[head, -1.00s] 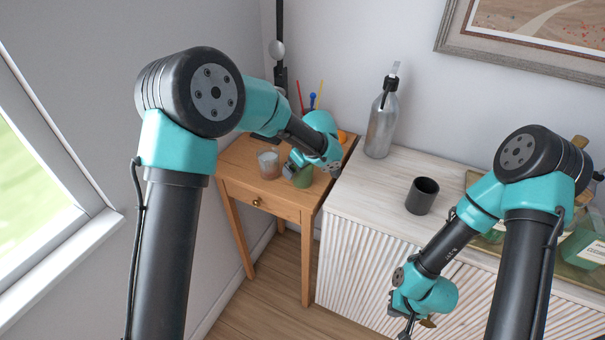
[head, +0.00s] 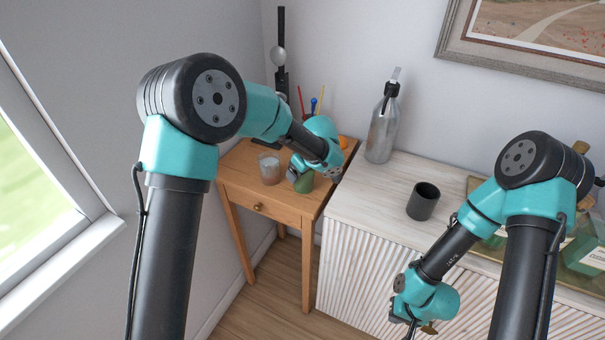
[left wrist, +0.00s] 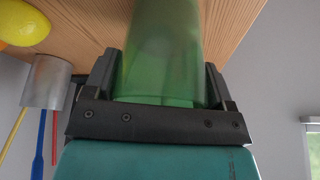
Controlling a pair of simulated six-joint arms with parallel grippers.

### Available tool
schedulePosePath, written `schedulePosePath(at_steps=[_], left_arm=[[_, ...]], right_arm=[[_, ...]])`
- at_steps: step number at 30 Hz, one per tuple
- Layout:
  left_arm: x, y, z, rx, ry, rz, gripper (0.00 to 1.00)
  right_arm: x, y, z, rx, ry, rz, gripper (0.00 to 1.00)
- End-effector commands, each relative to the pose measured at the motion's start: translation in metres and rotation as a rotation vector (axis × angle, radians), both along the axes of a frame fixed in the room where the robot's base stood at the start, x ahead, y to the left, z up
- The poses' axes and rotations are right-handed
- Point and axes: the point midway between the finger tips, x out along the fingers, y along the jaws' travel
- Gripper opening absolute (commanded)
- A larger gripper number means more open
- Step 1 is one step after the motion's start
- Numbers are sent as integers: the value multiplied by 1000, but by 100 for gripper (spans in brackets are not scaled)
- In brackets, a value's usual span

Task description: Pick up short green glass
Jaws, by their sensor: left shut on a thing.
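The short green glass (head: 304,183) is at the front right of the small wooden table, partly covered by my left arm in the head view. My left gripper (head: 298,174) is shut on it. In the left wrist view the green glass (left wrist: 160,50) stands between the two dark fingers of my left gripper (left wrist: 160,85), one on each side. I cannot tell whether its base touches the table. My right gripper (head: 412,326) hangs low in front of the white cabinet, away from the glass, its fingers too small to read.
A clear glass (head: 269,170) stands left of the green one on the wooden table (head: 240,185). A metal holder (left wrist: 47,82) with coloured sticks and a yellow fruit (left wrist: 22,28) are close by. A grey bottle (head: 382,132) and dark cup (head: 422,202) stand on the white cabinet (head: 365,190).

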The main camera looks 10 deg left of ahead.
Motion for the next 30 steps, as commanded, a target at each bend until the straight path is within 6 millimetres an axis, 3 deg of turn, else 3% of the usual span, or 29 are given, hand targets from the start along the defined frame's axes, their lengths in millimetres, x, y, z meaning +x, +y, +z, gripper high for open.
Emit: schedulePosePath(at_steps=[11, 22, 30], left_arm=[[1, 0, 10, 0, -3, 0, 43], [0, 0, 37, -1, -2, 0, 43], [-29, -4, 39, 1, -1, -2, 43]], right_arm=[[0, 0, 0, 0, 0, 0, 0], [0, 0, 0, 0, 0, 0, 0], [0, 0, 0, 0, 0, 0, 0]])
